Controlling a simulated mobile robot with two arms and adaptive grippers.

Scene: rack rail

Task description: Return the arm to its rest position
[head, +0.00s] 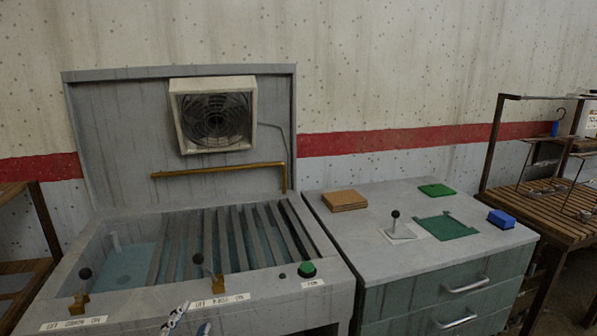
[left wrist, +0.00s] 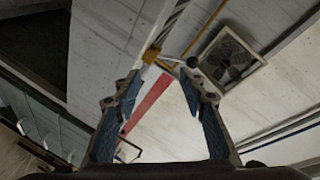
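My left gripper (head: 187,319) shows only as blue and white fingertips at the bottom edge of the head view, in front of the grey machine's front panel. In the left wrist view the same gripper (left wrist: 162,76) has its two blue-padded fingers spread apart, with no object held between them. Beyond the fingers are a brass piece, a dark-knobbed lever and the wall fan (left wrist: 229,60). Most of my left arm is below the head view's frame. My right gripper is in neither view.
The grey machine (head: 90,225) has a slatted basin, two black-knobbed levers (head: 85,273) (head: 198,259) and a green button (head: 306,268). To its right, a cabinet (head: 350,240) carries a brown block (head: 344,200), a joystick (head: 395,215), green pieces and a blue block (head: 501,219). A slatted wooden rack (head: 545,215) stands far right.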

